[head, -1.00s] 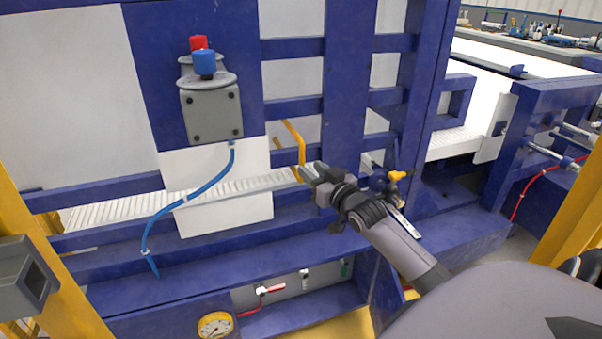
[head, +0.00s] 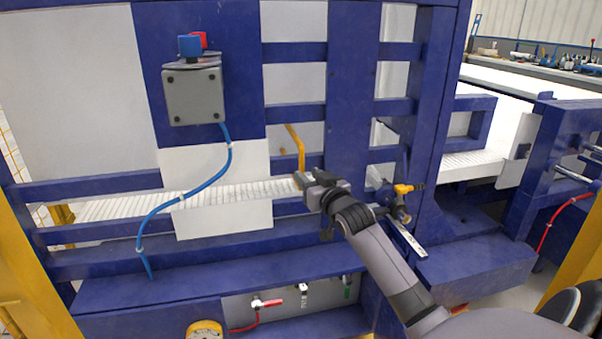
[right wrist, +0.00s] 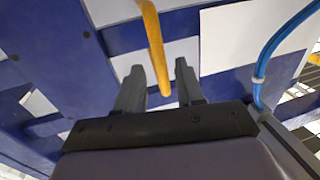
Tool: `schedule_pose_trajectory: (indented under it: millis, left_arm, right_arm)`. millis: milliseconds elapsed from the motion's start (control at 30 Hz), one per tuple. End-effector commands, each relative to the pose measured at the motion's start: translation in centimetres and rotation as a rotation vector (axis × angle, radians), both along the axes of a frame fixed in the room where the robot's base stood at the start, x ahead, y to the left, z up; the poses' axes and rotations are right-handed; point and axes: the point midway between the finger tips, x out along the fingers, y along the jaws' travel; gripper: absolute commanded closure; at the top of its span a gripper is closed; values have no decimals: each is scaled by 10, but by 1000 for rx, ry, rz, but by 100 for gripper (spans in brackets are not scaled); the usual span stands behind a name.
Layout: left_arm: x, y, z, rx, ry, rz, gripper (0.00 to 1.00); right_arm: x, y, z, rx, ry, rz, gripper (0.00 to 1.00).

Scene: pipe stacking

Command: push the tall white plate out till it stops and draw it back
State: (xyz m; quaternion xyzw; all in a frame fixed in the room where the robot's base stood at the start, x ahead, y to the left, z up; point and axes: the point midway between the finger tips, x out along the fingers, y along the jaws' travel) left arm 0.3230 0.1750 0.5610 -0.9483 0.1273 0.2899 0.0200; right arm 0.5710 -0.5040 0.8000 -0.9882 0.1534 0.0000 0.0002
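An upright white plate (head: 222,220) stands on the blue frame behind a blue hose, left of my right gripper (head: 303,180). Another upright white plate (head: 517,150) stands at the far right; I cannot tell which one the task means. My right gripper is at a bent yellow bar (head: 297,145), which also shows in the right wrist view (right wrist: 155,45). There its two fingers (right wrist: 160,85) are apart, with the bar's end between them and a visible gap at the sides. The first plate shows at the wrist view's upper right (right wrist: 245,40). My left gripper is out of view.
Blue uprights and crossbars (head: 350,120) surround the right gripper. A blue hose (head: 185,200) hangs from a grey box (head: 195,97). A yellow-handled valve (head: 398,195) sits right beside my right arm. A white ribbed conveyor (head: 115,208) runs behind the frame.

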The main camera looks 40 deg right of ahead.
Motion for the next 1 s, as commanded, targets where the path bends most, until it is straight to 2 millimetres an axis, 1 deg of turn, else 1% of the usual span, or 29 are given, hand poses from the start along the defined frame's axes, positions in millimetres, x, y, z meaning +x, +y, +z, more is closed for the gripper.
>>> schedule_pose_trajectory:
  millis: [33, 100, 333, 500, 800, 867, 900, 933, 1000]
  left_arm:
    - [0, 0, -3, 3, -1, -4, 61]
    - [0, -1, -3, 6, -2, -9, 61]
    - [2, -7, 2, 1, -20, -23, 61]
    - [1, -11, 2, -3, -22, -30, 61]
    - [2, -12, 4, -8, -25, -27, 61]
    - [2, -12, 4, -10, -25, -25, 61]
    - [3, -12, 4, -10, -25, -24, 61]
    - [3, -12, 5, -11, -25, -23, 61]
    - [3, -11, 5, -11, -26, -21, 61]
  right_arm:
    - [7, -3, -1, -1, -2, 0, 62]
    - [16, -6, -1, -1, -2, -1, 62]
    - [38, -12, 0, 0, -1, 1, 62]
    - [45, -15, 0, 0, 0, 0, 62]
    - [46, -15, 0, -1, 0, 1, 62]
    - [46, -15, 0, -1, 0, 1, 82]
    - [46, -15, 0, -1, 0, 1, 95]
    - [46, -15, 0, -1, 0, 1, 100]
    - [46, -15, 0, -1, 0, 1, 100]
